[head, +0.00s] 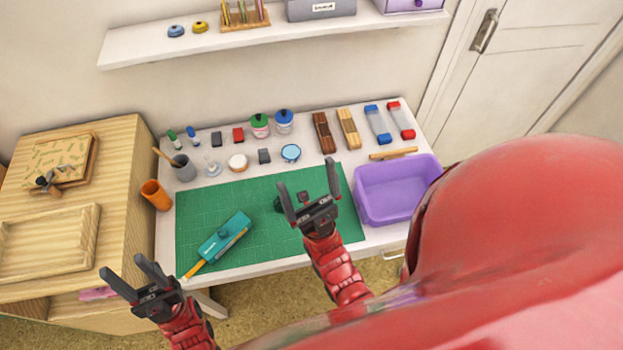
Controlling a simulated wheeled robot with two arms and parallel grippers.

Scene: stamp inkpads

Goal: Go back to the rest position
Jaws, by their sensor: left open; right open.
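My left gripper (121,264) is open and empty, at the front left, off the table's front edge and beside the wooden cabinet. My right gripper (307,174) is open, over the right part of the green mat (200,215). A small dark object (303,197) shows between its fingers, apparently on the mat; I cannot tell whether they touch. Another dark piece (278,205) is partly hidden by the left finger. A teal case (222,238) lies on the mat, with a yellow-tipped tool (195,268) along its front edge.
A purple bin (396,208) stands right of the mat. Small blocks, jars, a grey cup (184,170) and blue and red items (400,121) line the back. An orange cup (156,195) stands at the left edge. A wooden cabinet (115,165) adjoins the table; a shelf (150,50) hangs above.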

